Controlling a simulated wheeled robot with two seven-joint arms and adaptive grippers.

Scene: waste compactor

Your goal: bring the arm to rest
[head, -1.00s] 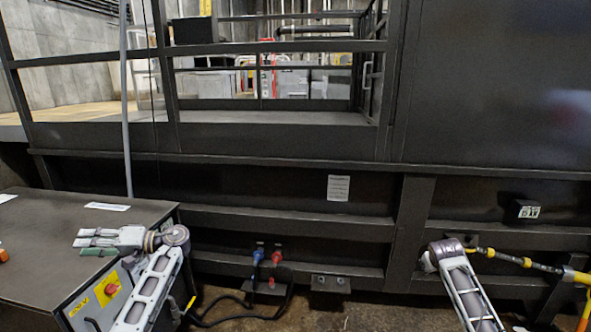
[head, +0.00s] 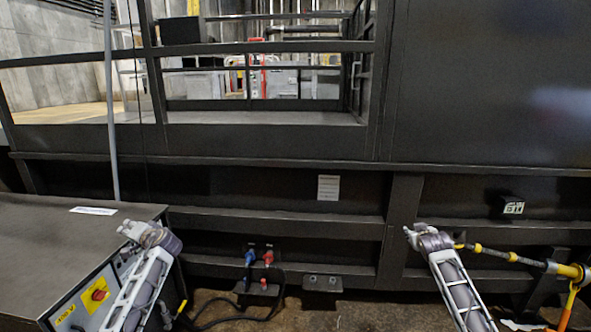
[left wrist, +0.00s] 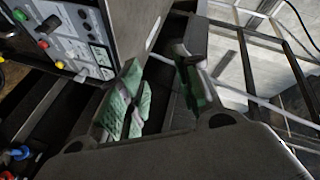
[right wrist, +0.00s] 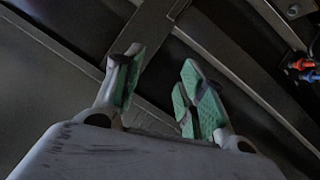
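My left gripper (head: 127,232) is beside the right edge of the control cabinet's top in the head view, foreshortened by my arm. In the left wrist view its green-padded fingers (left wrist: 168,92) stand apart with nothing between them. My right gripper (head: 409,234) is in front of the dark compactor wall, mostly hidden behind my wrist. In the right wrist view its green-padded fingers (right wrist: 160,82) are apart and empty.
The control cabinet (head: 60,250) with a red and yellow switch (head: 96,295) stands at the left. The dark compactor (head: 300,190) spans the front. Blue (head: 250,258) and red (head: 267,257) connectors sit low on it. A yellow-marked pipe (head: 515,257) runs at the right.

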